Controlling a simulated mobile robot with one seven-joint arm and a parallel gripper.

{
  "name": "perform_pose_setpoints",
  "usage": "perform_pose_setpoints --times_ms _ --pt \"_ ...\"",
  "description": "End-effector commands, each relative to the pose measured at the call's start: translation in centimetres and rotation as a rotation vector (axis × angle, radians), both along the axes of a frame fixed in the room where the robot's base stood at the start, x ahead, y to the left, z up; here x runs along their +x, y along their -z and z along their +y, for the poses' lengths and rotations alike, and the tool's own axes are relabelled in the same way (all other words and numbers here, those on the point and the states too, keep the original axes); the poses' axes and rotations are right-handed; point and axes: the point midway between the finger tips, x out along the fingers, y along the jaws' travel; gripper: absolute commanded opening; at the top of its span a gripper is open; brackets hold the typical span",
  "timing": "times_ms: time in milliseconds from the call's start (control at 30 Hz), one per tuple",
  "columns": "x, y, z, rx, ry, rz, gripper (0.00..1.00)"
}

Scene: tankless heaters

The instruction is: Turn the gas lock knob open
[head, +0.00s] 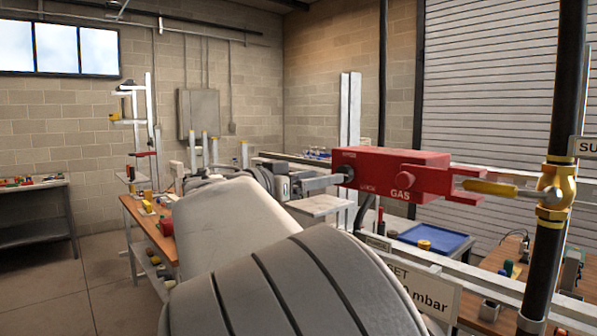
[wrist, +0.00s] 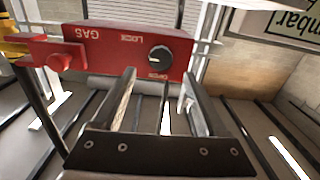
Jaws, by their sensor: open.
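The red gas lock box (head: 425,176) sits at the right of the head view, marked GAS and LOCK. It also shows upside down in the wrist view (wrist: 105,52), where OPEN and LOCK stand around the knob. The round black gas lock knob (wrist: 160,57) has a small pale mark; which label it points at is unclear. In the head view the knob (head: 346,172) is partly hidden by my gripper (head: 335,181). My gripper's two fingers (wrist: 158,78) are apart and empty. Their tips point towards the knob, which appears between them; contact cannot be told.
A yellow handle (head: 490,188) sits in the box's red fork beside a brass valve (head: 556,188) on a dark vertical pipe (head: 567,85). A white sign (head: 425,292) stands below. A blue tray (head: 432,240) lies on the bench behind.

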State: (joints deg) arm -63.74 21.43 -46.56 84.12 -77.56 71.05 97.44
Motion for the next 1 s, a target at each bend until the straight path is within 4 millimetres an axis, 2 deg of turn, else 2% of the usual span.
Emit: perform_pose_setpoints --times_ms 133,300,700,1000 --pt "1.6 -0.1 -2.4 -0.001 0.004 0.001 0.76" --pt "2.8 -0.1 -3.9 -0.001 0.001 0.001 0.76" --pt "3.2 0.0 -4.4 0.001 -0.001 0.001 0.76" --pt "3.2 0.0 -4.4 0.001 0.000 0.001 0.22"
